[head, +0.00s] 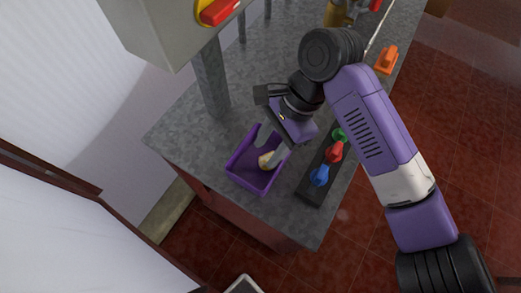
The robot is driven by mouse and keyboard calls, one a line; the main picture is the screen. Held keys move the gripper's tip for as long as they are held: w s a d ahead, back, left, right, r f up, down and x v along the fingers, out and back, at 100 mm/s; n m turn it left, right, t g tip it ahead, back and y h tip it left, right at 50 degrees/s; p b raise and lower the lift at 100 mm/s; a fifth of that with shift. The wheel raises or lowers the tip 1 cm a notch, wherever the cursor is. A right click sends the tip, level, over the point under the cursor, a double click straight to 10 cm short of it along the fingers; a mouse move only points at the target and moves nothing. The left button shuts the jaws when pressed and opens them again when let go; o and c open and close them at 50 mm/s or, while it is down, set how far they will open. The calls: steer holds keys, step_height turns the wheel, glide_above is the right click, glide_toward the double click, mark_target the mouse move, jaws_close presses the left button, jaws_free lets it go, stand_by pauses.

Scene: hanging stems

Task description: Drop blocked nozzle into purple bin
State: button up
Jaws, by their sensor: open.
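The purple bin (235,166) stands on the grey counter near its front left corner, its top open. A small beige piece (266,160), which may be the blocked nozzle, shows inside the bin's outline, by one fingertip. I cannot tell whether it touches the finger or rests on the bin floor. My gripper (272,142) points down over the bin's back right side. Its fingers are open and apart, and they hide part of the bin's rim.
A dark rack (308,190) holding green, red and blue nozzles (320,175) stands right of the bin, near the counter edge. A grey post (211,80) rises behind the bin. An orange object (387,59) sits farther back. Counter (178,128) left of the bin is clear.

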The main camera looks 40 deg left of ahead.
steer(key=v, duration=0.7)
stand_by(0.4)
